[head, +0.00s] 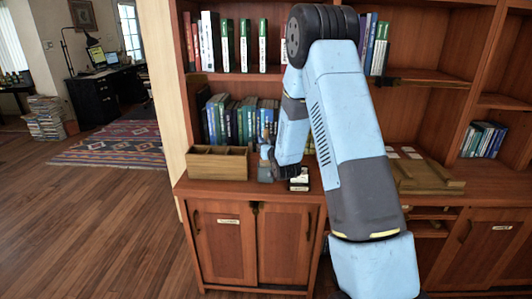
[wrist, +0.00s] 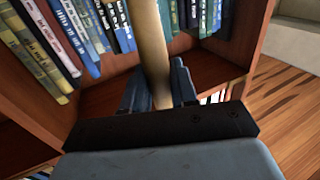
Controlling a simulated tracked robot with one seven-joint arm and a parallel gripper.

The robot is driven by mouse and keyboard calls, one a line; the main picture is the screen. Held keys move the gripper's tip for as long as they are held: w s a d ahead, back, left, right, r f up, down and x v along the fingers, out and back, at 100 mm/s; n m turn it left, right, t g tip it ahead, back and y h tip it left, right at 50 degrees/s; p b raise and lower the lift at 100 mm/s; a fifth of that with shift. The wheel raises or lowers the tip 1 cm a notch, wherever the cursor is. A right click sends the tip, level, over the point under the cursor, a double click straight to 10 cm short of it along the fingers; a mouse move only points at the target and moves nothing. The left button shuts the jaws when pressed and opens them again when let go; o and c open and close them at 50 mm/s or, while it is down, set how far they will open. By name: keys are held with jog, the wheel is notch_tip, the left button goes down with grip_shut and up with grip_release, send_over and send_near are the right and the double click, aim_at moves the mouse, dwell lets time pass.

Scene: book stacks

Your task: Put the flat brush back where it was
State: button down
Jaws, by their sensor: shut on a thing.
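My gripper (wrist: 158,85) is shut on the flat brush (wrist: 153,40). In the wrist view the brush is a pale tan, long flat piece standing between my two blue fingers and running out past the top edge. Its far end is out of view. In the head view my gripper (head: 266,163) is low over the cabinet top, just right of a wooden box (head: 218,165) with compartments. I cannot make out the brush in the head view.
Books (head: 240,122) fill the shelf behind my gripper, and they also show close by in the wrist view (wrist: 50,45). A small dark box (head: 299,181) is right of my gripper. A wooden tray (head: 425,178) lies farther right. Wood floor (head: 90,220) is clear at left.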

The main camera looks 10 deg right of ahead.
notch_tip(320, 180, down, 4)
jog(key=shift+f, duration=0.1)
dwell(0.4)
jog(key=c, duration=0.9)
grip_release()
